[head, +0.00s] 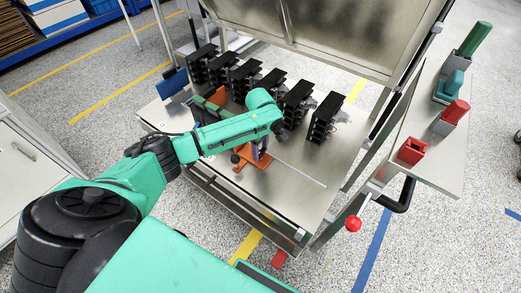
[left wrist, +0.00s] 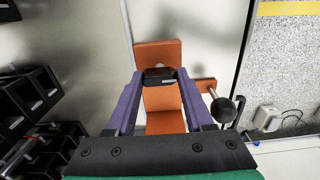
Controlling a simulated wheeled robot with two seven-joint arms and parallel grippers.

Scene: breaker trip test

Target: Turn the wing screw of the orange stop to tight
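The orange stop (head: 243,158) sits on the metal table, partly hidden behind my left arm in the head view. In the left wrist view the orange stop (left wrist: 160,53) lies under and beyond the fingers. A black bar, which looks like its wing screw (left wrist: 160,76), lies between the tips of my left gripper (left wrist: 161,80). Its ends seem to touch both purple fingers, with no clear gap. In the head view my left gripper (head: 261,152) points down at the stop. How tight the screw is cannot be told. My right gripper is not in view.
Several black breakers (head: 323,118) stand in a row behind the stop. A black round knob on a rod (left wrist: 222,108) stands right of the fingers. A side shelf (head: 440,145) holds red, teal and green pieces. The table's front right is clear.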

